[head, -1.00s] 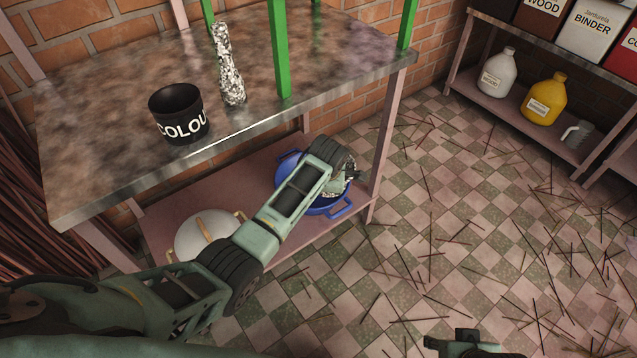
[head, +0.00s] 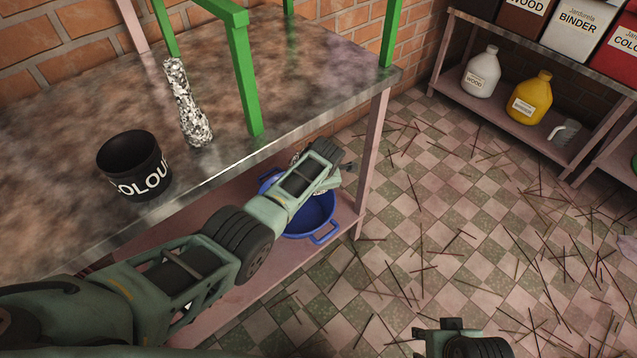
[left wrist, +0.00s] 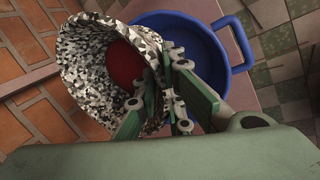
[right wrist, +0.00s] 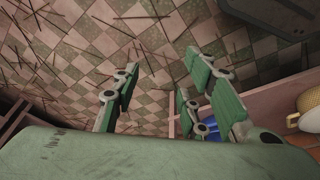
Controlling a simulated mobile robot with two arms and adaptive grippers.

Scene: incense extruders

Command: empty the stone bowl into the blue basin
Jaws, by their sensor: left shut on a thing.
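The stone bowl (left wrist: 82,58), speckled black and white, shows in the left wrist view with a dark red mass (left wrist: 125,64) inside. My left gripper (left wrist: 175,85) is shut on its rim. The bowl looks tilted, beside and partly overlapping the blue basin (left wrist: 205,40) in that view. In the head view the basin (head: 312,215) stands on the lower shelf; my left arm hides most of the bowl. The visible part of the basin's inside looks bare. My right gripper (right wrist: 160,95) is open and empty, away from the table.
On the tabletop stand a black "COLOUR" pot (head: 135,165), a speckled pestle-like piece (head: 187,105) and a green frame (head: 245,75). The table edge (head: 230,175) is close to my left arm. Sticks litter the tiled floor (head: 430,200). Bottles stand on a shelf at right.

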